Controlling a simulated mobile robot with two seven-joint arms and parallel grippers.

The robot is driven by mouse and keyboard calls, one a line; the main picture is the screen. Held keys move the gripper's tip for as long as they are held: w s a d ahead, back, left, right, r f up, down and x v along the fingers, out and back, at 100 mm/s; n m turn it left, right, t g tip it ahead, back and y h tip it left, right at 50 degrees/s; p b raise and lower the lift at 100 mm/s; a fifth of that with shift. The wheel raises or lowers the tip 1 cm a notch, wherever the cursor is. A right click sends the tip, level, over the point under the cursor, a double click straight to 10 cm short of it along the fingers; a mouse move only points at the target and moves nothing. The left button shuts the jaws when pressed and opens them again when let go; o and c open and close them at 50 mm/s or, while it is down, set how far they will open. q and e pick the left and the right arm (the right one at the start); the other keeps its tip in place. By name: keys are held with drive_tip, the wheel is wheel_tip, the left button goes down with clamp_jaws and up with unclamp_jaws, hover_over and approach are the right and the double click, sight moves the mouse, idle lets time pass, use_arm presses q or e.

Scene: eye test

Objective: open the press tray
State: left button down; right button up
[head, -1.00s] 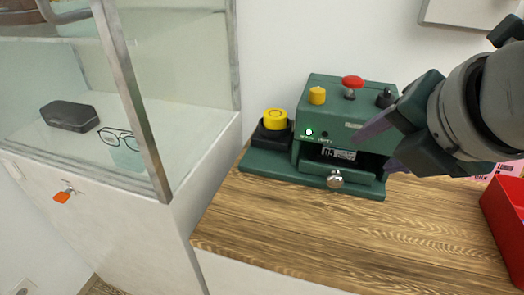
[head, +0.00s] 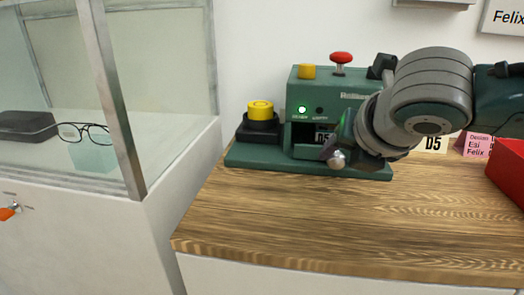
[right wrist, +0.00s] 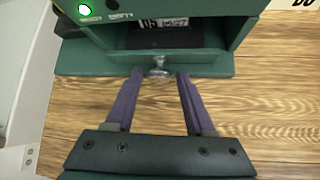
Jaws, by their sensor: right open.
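The green press (head: 360,90) stands on the wooden counter, a lamp lit green on its front. Its tray (right wrist: 100,63) sits low in the front opening, with a round metal knob (head: 336,159) on its front; the knob also shows in the right wrist view (right wrist: 158,68). The tray looks shut, partly hidden by my arm in the head view. My right gripper (right wrist: 157,77) is open and empty, its two purple fingertips to either side of the knob and just short of it. I cannot tell whether they touch it. My left gripper is not in view.
A yellow button (head: 260,110) on a black base stands left of the press. A red bin (head: 507,172) and a pink card (head: 477,146) are at the right. A glass case (head: 170,60) with spectacles (head: 84,132) stands at the left. The counter front (head: 330,220) is clear.

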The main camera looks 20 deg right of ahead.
drive_tip(key=shift+w+d+f, duration=0.1)
drive_tip(key=shift+w+f, duration=0.3)
clamp_jaws()
idle(1.3)
